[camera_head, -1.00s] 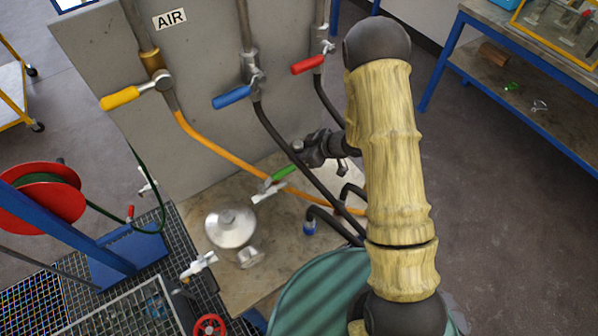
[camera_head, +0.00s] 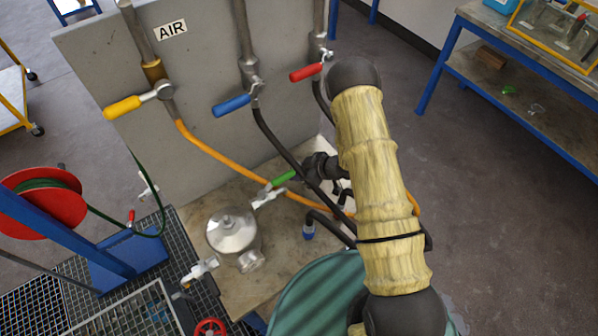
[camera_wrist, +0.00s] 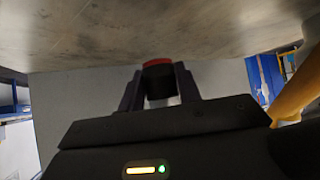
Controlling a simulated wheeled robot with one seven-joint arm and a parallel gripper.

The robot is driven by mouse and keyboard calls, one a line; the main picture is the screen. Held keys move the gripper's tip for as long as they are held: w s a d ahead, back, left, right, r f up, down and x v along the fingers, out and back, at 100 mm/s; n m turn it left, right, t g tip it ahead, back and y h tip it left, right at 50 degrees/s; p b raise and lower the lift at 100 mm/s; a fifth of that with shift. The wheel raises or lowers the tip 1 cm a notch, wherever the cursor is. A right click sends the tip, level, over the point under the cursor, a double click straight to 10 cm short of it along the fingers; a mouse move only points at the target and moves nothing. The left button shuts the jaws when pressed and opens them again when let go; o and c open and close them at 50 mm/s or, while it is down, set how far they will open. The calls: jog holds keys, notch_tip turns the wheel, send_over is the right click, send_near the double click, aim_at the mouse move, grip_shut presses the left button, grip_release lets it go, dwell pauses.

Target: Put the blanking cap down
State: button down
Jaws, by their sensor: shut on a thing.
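In the wrist view, my gripper (camera_wrist: 160,88) is shut on a small black piece with a red band (camera_wrist: 158,81), which I take to be the blanking cap. It sits between the two dark fingers, and a pale worn surface fills the top of that view. In the head view, my dark gripper (camera_head: 342,190) is partly hidden behind my arm, low over the right part of the worn bench top, near the hoses. I cannot make out the cap there, nor tell whether it touches anything. A shiny metal vessel (camera_head: 232,230) stands on the bench to the left.
A green-handled valve (camera_head: 283,178), dark hoses (camera_head: 277,138) and an orange hose (camera_head: 215,150) lie close to my gripper. The grey panel (camera_head: 210,110) with yellow, blue and red valve handles stands behind. A ribbed green drum (camera_head: 310,295) is in front.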

jog(key=shift+f, duration=0.45)
jog(key=shift+f, duration=0.1)
jog(key=shift+f+b, duration=0.3)
jog(key=shift+f, duration=0.25)
jog(key=c, duration=1)
grip_release()
jog(key=shift+o, duration=0.2)
jog(key=shift+r, duration=0.1)
jog(key=shift+r+p, duration=0.4)
jog(key=shift+r, duration=0.2)
jog(key=b+v, duration=0.2)
jog(key=v, duration=1)
